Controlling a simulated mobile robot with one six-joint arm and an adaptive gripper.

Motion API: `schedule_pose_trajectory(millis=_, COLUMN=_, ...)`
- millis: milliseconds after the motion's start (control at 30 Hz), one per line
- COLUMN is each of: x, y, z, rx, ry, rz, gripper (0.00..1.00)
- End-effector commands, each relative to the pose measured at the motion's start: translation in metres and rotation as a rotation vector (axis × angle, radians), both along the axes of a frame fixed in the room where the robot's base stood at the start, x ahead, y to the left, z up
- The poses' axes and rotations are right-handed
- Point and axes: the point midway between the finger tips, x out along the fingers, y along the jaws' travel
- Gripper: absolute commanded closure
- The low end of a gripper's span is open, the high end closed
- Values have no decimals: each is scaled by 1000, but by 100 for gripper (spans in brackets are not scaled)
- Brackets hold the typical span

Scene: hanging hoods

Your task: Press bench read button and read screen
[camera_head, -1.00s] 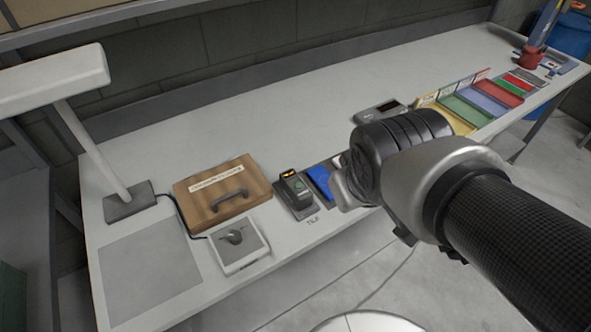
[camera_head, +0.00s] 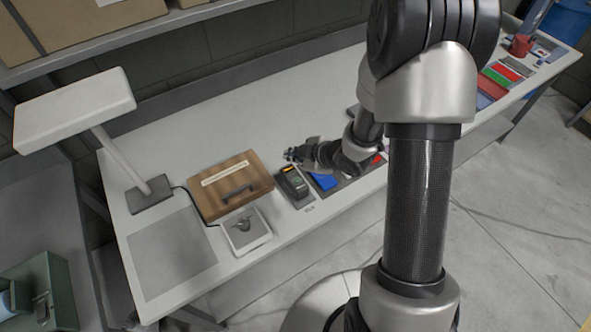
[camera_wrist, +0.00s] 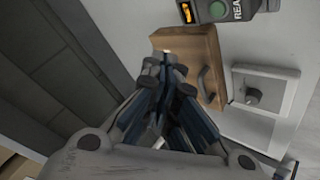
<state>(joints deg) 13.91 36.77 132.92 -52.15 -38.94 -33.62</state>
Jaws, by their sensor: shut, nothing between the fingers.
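The bench reader is a dark device (camera_head: 291,186) with a small lit orange screen, standing on the bench right of a wooden box. In the wrist view, its orange screen (camera_wrist: 186,12) and round green button (camera_wrist: 217,9), beside the letters "REA", show at the top edge; the characters on the screen are too small to read. My gripper (camera_head: 289,154) is above the bench, just behind the reader in the head view. In the wrist view my gripper's fingers (camera_wrist: 174,62) are together and empty, over the wooden box side, apart from the button.
The wooden box (camera_head: 211,207) with a dark handle and a white plate with a grey knob (camera_head: 260,238) stand left of the reader. A blue item (camera_head: 321,183) lies to its right. A lamp (camera_head: 75,106) stands at left. Colored trays (camera_head: 496,78) lie at far right.

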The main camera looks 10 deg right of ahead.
Motion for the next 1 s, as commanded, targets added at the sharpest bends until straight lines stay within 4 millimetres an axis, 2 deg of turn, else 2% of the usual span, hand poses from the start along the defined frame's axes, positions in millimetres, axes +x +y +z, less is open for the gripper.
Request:
schedule_pose_trajectory(millis=300, x=0, y=0, z=-1, rx=0, ry=1, rz=-3, gripper=100)
schedule_pose_trajectory(millis=467, x=0, y=0, z=-9, rx=0, ry=1, rz=-4, gripper=100)
schedule_pose_trajectory(millis=667, x=0, y=-1, z=-31, rx=-1, ry=1, rz=-4, gripper=100)
schedule_pose_trajectory(millis=1000, x=0, y=0, z=-79, rx=0, ry=0, rz=-4, gripper=100)
